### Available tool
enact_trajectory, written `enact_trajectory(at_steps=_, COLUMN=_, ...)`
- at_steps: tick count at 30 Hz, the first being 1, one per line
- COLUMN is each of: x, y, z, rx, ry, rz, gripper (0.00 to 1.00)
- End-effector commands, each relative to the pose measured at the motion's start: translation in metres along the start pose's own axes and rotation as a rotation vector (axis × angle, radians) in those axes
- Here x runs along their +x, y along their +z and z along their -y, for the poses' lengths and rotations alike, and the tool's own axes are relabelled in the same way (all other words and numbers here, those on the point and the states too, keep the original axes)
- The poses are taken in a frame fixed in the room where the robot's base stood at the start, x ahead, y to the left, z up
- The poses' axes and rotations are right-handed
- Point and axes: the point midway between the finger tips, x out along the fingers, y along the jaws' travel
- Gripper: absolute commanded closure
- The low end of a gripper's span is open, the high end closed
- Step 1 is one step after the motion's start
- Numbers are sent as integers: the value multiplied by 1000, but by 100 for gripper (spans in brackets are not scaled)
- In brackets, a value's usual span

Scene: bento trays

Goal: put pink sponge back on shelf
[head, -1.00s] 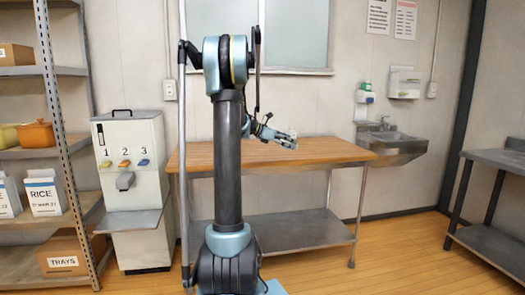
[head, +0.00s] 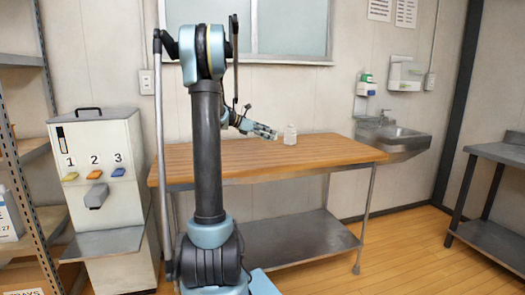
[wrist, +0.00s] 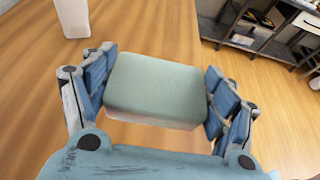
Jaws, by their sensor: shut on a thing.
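My gripper (head: 264,131) is over the wooden table (head: 340,150) in the head view. In the wrist view my gripper (wrist: 158,95) is shut on a block-shaped sponge (wrist: 155,85), with blue fingers on its left and right sides. Its upper face is pale green, and a narrow pale pinkish side shows below. The sponge is too small to make out in the head view. A metal shelf rack (head: 18,160) stands at the left edge of the head view, mostly cut off.
A white container (head: 290,135) stands on the table beyond my gripper, and also shows in the wrist view (wrist: 72,18). A numbered dispenser (head: 105,190) stands left of the table. A sink (head: 395,140) and side bench (head: 500,155) are right. Open floor lies between.

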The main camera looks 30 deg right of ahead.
Motion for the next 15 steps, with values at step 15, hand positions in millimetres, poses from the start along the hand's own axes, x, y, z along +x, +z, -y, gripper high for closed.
enact_trajectory(at_steps=15, x=-6, y=-4, z=-6, rx=-13, ry=32, rz=0, gripper=32)
